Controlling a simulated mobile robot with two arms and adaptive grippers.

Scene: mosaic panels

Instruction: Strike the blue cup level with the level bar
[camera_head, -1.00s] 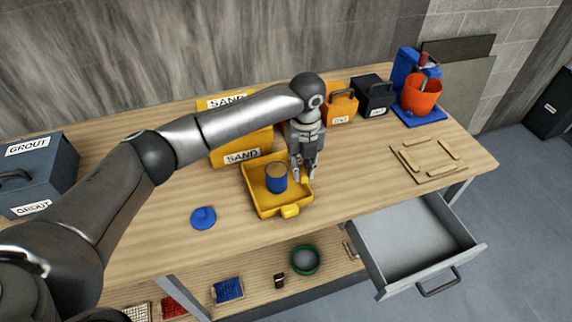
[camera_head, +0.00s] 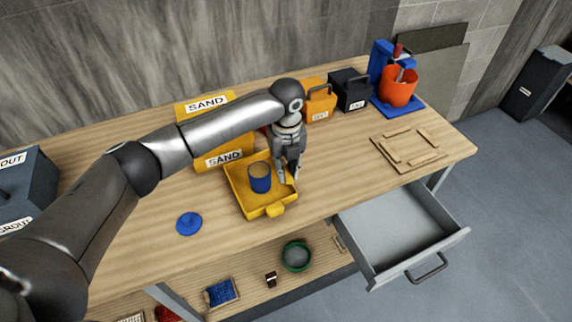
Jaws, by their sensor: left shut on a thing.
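The blue cup (camera_head: 260,184) stands upright inside the yellow tray (camera_head: 238,196), with tan sand (camera_head: 260,169) showing at its top. I cannot tell whether the sand is heaped above the rim. My left gripper (camera_head: 287,177) points down over the tray's right side, just right of the cup and apart from it. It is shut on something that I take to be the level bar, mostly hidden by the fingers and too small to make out. My right gripper is not in view.
Yellow SAND containers (camera_head: 222,158) stand behind the tray. A blue lid-like disc (camera_head: 189,223) lies left of it. Orange (camera_head: 319,101) and black (camera_head: 350,92) containers and an orange bucket (camera_head: 397,91) stand at the back right. A wooden frame (camera_head: 410,150) lies at right; a drawer (camera_head: 400,235) hangs open below.

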